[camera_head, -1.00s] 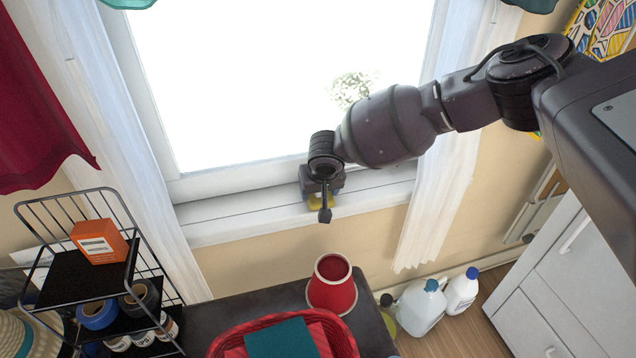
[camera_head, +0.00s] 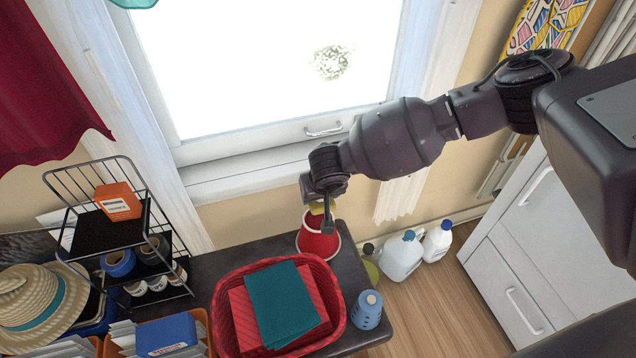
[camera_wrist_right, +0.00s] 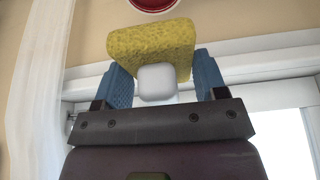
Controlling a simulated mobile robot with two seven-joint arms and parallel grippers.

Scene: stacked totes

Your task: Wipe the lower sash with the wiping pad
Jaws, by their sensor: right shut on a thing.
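The wiping pad is a yellow sponge with a white grip block; in the right wrist view the yellow pad (camera_wrist_right: 150,42) shows clearly. My right gripper (camera_wrist_right: 158,85) is shut on its white block (camera_wrist_right: 157,82) between two blue finger pads. In the head view, my right gripper (camera_head: 326,205) hangs in front of the wall below the window, with a yellow bit of the pad (camera_head: 317,208) showing beside it. The lower sash (camera_head: 250,142) is a white bottom rail with a metal handle, above and behind the gripper, apart from the pad. My left gripper is out of view.
A red pot (camera_head: 318,240) stands directly below my gripper on the dark table (camera_head: 368,300). A red basket (camera_head: 222,308) with a teal cloth, a blue bottle (camera_head: 367,310) and a black wire rack (camera_head: 105,245) are nearby. White curtains flank the window; jugs stand on the floor.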

